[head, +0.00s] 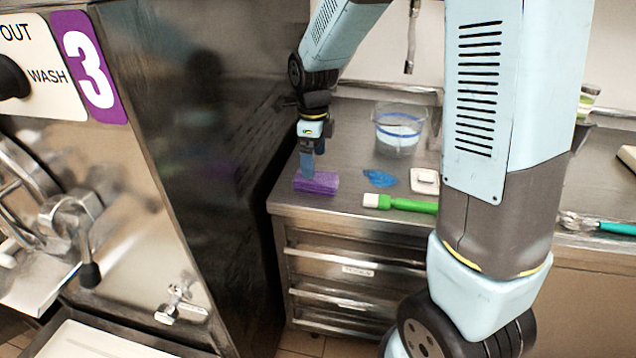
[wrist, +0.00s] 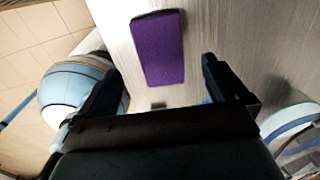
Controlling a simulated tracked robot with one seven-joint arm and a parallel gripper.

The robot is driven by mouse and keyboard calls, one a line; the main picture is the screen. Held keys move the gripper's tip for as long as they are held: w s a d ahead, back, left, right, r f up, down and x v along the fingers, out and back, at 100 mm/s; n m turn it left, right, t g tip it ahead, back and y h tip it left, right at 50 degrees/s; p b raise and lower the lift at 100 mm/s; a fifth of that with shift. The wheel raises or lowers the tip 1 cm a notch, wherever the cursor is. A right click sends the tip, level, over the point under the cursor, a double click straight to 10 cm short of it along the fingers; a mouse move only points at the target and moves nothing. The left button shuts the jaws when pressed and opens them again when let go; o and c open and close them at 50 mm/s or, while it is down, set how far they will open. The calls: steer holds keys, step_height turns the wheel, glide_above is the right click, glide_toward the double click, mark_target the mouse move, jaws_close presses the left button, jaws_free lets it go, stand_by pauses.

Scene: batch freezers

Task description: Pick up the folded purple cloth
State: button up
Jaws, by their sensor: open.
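The folded purple cloth (head: 316,183) lies flat on the metal counter near its left front corner in the head view. It is a neat rectangular block, and it also shows in the wrist view (wrist: 159,48), ahead of the fingers and roughly between their lines. My gripper (head: 308,170) points down at the cloth, its fingertips close to the cloth's back left part. In the wrist view the two fingers of my gripper (wrist: 160,78) are spread apart with nothing between them. I cannot tell from the head view whether a fingertip touches the cloth.
A blue cloth (head: 379,178), a white square item (head: 425,181) and a green-handled brush (head: 400,203) lie to the right. A clear bucket (head: 399,128) stands behind. A tall dark machine side (head: 205,150) rises close on the left. Drawers (head: 350,270) are below.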

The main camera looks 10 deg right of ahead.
mark_target(316, 182)
steer(key=shift+d+f, duration=0.1)
steer(key=shift+f, duration=2.5)
steer(key=shift+c, duration=0.3)
steer(key=c, duration=1)
